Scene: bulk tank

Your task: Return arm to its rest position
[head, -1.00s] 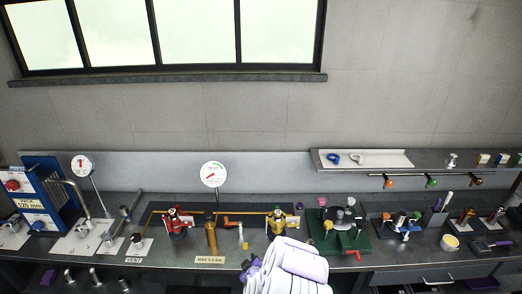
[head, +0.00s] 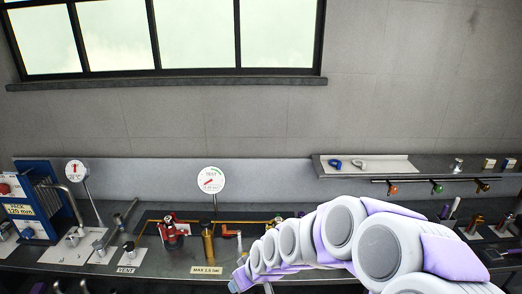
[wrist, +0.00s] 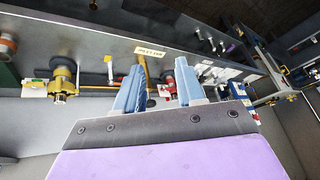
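My arm (head: 340,225) is white with purple parts. It reaches from the lower right of the head view to the bottom centre, in front of the bench. My gripper (head: 240,282) is at its left end, low at the near side of the bench and partly cut off. In the wrist view my gripper (wrist: 160,70) shows two blue fingers standing apart with nothing between them. The wrist view is tilted, with the bench fittings beyond the fingers.
The bench (head: 130,215) carries a red valve (head: 172,232), a brass cylinder (head: 207,240) and a round test gauge (head: 211,180). A blue rack (head: 40,195) stands at the left. A wall shelf (head: 430,172) is at the right. My arm hides much of the right bench.

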